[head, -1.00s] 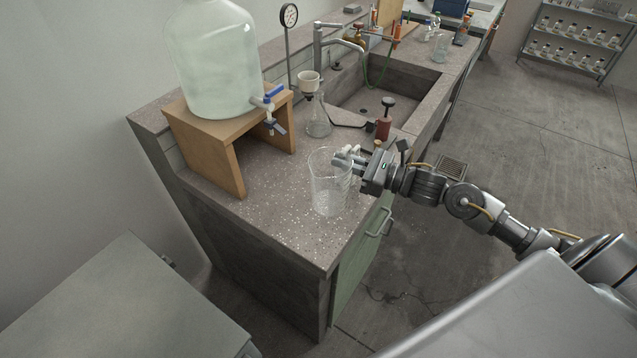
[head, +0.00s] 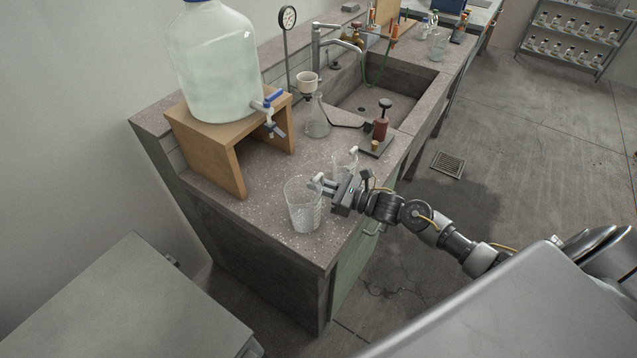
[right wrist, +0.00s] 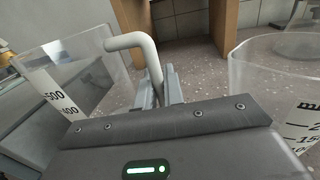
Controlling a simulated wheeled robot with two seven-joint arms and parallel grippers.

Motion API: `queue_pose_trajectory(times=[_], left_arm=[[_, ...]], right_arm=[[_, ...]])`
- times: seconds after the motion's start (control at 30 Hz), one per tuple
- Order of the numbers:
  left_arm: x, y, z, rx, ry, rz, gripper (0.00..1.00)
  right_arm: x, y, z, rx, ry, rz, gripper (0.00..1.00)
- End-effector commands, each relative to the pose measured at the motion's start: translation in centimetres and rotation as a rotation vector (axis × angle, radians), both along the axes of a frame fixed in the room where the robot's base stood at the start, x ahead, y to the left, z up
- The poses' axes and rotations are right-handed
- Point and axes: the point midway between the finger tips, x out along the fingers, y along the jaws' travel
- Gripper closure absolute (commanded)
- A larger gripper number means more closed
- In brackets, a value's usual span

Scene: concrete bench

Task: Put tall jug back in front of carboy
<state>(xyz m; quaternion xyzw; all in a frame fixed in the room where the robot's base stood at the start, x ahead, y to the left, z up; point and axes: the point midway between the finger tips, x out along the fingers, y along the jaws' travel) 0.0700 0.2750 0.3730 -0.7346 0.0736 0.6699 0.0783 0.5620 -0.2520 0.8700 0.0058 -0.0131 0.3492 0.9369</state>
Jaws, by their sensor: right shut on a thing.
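The tall jug (head: 302,208) is a clear, graduated vessel near the bench's near end, in front of and right of the wooden stand. My right gripper (head: 320,181) is shut on its handle, on the jug's right side. In the right wrist view, the pale bent handle (right wrist: 132,41) runs from the jug (right wrist: 85,68) to the fingers (right wrist: 165,88). I cannot tell whether the jug's base touches the bench. The carboy (head: 215,65), large and with a blue-handled tap, stands on the wooden stand (head: 207,143). My left gripper is out of view.
A second clear graduated vessel (head: 345,160) stands just behind my right gripper; it also shows in the right wrist view (right wrist: 280,75). A conical flask with a funnel (head: 317,122), a red-brown bottle (head: 381,128) and the sink (head: 385,92) lie farther back. Bench before the stand is clear.

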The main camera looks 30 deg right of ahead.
Motion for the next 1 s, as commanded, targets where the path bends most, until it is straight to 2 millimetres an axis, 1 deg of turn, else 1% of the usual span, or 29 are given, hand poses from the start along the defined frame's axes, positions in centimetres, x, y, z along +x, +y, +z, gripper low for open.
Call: queue_pose_trajectory(times=[0.27,0.3,0.43,0.67,0.8,0.87,1.0], left_arm=[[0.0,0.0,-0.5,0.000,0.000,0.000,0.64],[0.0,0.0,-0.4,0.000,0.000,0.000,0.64],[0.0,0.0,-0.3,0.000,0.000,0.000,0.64],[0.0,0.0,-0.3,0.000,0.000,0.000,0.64],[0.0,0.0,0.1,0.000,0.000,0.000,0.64],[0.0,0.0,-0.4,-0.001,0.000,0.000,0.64],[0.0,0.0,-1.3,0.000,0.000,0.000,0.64]], right_arm=[[0.0,0.0,-0.3,0.000,-0.001,0.000,1.00],[0.0,0.0,-0.2,0.000,0.000,0.000,0.86],[0.0,0.0,-0.2,0.000,0.000,0.000,0.69],[0.0,0.0,-0.2,0.000,0.000,0.000,0.69],[-0.1,-0.1,0.2,0.000,0.000,-0.001,0.69],[-0.6,-0.7,-0.2,-0.002,0.001,-0.001,0.69],[-2.7,-2.3,-0.5,-0.004,0.003,0.002,0.69]])
